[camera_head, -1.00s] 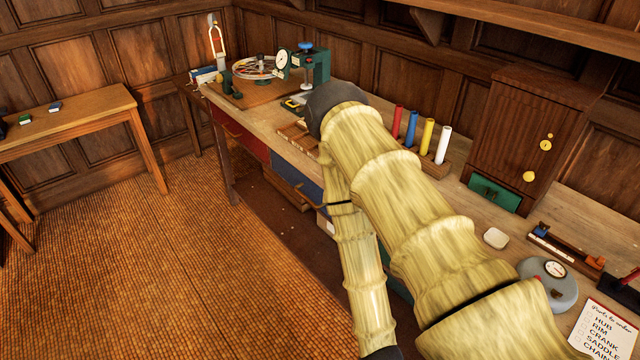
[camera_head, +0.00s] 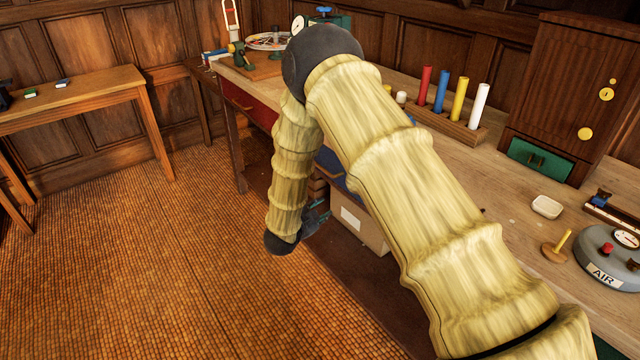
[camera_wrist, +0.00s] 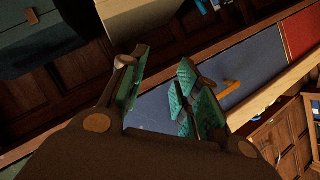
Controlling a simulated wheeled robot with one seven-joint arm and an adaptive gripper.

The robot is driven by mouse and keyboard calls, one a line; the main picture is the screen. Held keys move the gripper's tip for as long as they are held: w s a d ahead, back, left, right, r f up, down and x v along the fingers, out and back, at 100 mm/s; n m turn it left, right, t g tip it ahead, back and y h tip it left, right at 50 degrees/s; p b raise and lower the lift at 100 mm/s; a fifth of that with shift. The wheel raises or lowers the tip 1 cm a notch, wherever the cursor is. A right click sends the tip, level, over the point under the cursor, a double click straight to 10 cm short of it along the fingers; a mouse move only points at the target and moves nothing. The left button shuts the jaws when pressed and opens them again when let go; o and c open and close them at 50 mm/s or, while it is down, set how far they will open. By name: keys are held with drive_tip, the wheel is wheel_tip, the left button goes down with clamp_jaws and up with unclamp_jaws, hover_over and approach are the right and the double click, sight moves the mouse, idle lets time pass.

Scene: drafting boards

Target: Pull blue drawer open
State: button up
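The blue drawer (camera_head: 331,163) is under the bench's front edge, mostly hidden behind my arm in the head view. In the wrist view its blue front (camera_wrist: 252,68) runs diagonally, with a brass-coloured handle (camera_wrist: 229,89) on it. The drawer looks shut, about flush with the red drawer beside it. My gripper (camera_wrist: 160,88) is open, its teal-padded fingers apart, with only part of the blue front showing between them. The handle appears just right of the right finger, not between the fingers. In the head view my gripper (camera_head: 317,216) is partly hidden below the bench edge.
The red drawer (camera_head: 250,104) lies left of the blue one. A pale box (camera_head: 352,222) stands under the bench near my gripper. Coloured tubes in a rack (camera_head: 450,122) and a white dish (camera_head: 547,207) stand on the bench. The floor at left is clear.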

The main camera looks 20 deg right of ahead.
sight(319, 167)
drive_tip(key=w+a+r+m+g+h+b, duration=0.5)
drive_tip(key=w+r+m+b, duration=0.4)
drive_tip(key=m, duration=0.5)
drive_tip(key=x, duration=0.3)
drive_tip(key=b+x, duration=0.1)
drive_tip(key=x, duration=0.2)
drive_tip(key=r+x, duration=0.1)
drive_tip(key=x, duration=0.2)
drive_tip(key=shift+s+d, duration=0.15)
drive_tip(key=shift+d, duration=0.2)
drive_tip(key=shift+r, duration=0.1)
clamp_jaws()
